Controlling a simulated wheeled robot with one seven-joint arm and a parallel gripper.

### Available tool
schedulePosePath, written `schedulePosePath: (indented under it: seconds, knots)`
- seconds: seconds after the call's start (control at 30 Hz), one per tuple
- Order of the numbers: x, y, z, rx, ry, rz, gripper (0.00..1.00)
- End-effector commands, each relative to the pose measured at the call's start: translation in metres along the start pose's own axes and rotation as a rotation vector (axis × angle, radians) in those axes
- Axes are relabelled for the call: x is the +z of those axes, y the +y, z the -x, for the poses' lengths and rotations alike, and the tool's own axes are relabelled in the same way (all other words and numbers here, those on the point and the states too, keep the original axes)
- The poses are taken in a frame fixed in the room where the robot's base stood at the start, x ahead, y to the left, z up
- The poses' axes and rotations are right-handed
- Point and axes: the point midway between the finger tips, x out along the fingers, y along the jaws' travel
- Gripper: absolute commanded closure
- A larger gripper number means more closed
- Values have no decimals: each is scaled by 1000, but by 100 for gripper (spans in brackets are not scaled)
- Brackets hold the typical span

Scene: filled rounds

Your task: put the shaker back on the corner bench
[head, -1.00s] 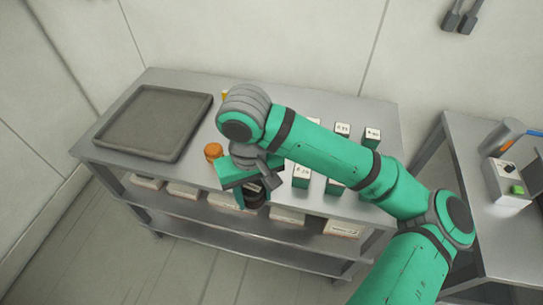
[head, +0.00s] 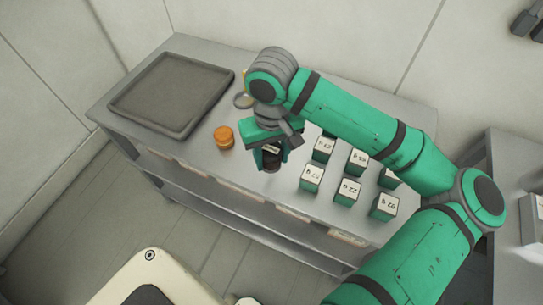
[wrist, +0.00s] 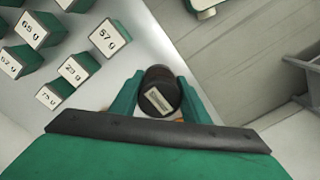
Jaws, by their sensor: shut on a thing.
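The shaker (head: 271,160), a dark cylinder with a pale label on its top, is between the fingers of my gripper (head: 270,154). My gripper is shut on it and holds it upright at the front edge of the grey metal bench (head: 222,172) standing in the room corner. In the wrist view the shaker (wrist: 158,92) shows from above between the green fingers. I cannot tell whether its base touches the bench top.
An orange jar (head: 223,137) stands just left of my gripper. A dark tray (head: 170,95) lies at the bench's left end. Several green blocks with white number labels (head: 347,192) stand to the right. A second bench (head: 505,170) is at the far right.

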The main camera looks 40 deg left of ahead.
Motion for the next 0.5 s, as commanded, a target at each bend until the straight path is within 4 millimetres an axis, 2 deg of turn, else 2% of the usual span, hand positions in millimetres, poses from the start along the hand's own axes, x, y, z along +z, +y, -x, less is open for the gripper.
schedulePosePath:
  seconds: [0.03,0.23,0.5]
  knots:
    - [-10,4,-6,1,-1,-3,82]
    - [-34,12,-38,1,-2,-1,82]
    - [-47,15,-54,1,0,2,82]
